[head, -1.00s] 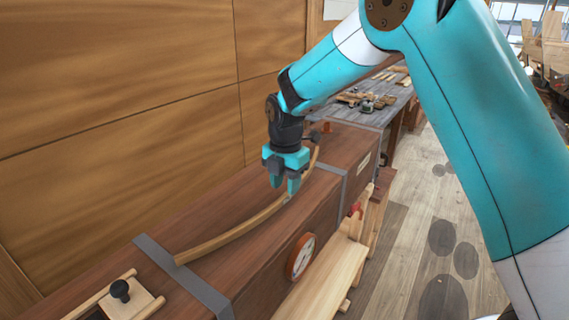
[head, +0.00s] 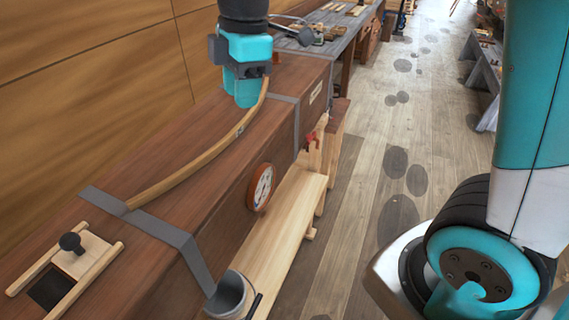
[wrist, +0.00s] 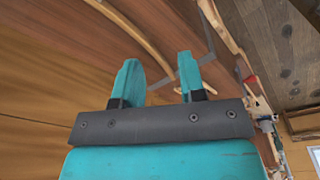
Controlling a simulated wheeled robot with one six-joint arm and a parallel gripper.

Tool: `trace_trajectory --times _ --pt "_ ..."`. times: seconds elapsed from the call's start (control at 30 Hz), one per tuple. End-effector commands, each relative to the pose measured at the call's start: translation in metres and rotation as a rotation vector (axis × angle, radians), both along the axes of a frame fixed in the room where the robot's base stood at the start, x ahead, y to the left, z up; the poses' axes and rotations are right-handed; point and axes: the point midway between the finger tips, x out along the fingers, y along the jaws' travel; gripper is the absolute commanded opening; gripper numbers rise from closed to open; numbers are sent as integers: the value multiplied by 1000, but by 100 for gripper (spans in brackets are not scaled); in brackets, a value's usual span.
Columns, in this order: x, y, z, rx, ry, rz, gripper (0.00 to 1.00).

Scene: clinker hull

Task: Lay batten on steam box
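The batten (head: 190,170) is a long, thin, curved strip of pale wood. It lies along the top of the brown wooden steam box (head: 165,150), its near end over a grey metal strap. My gripper (head: 246,100) is above the box near the batten's far part, and it hides some of the box top behind it. In the wrist view my gripper (wrist: 160,75) has its two teal fingers apart with nothing held between them. The batten (wrist: 133,28) curves past beyond the fingertips there, apart from them.
A round dial (head: 262,187) is on the box's side. A sliding hatch with a black knob (head: 70,242) is at its near end. A metal bucket (head: 228,296) and a pale bench (head: 283,240) stand alongside. A workbench (head: 335,35) with tools is beyond. The floor (head: 410,130) at right is largely clear.

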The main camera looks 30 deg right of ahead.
Motion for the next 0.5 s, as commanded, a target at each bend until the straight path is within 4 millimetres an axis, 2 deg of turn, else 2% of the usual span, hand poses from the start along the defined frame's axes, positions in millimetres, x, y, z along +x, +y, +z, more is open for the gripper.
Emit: trace_trajectory --times 0.03,0.1,0.2,0.3,0.4,0.5 --pt "-30 4 2 36 13 -121 37" --pt "-68 9 1 87 49 -304 37" --pt "-117 16 -4 151 111 -542 37" --pt "-156 21 -10 199 177 -729 37" --pt "-181 23 -15 225 228 -853 37" --pt "-193 27 -18 237 256 -914 37"
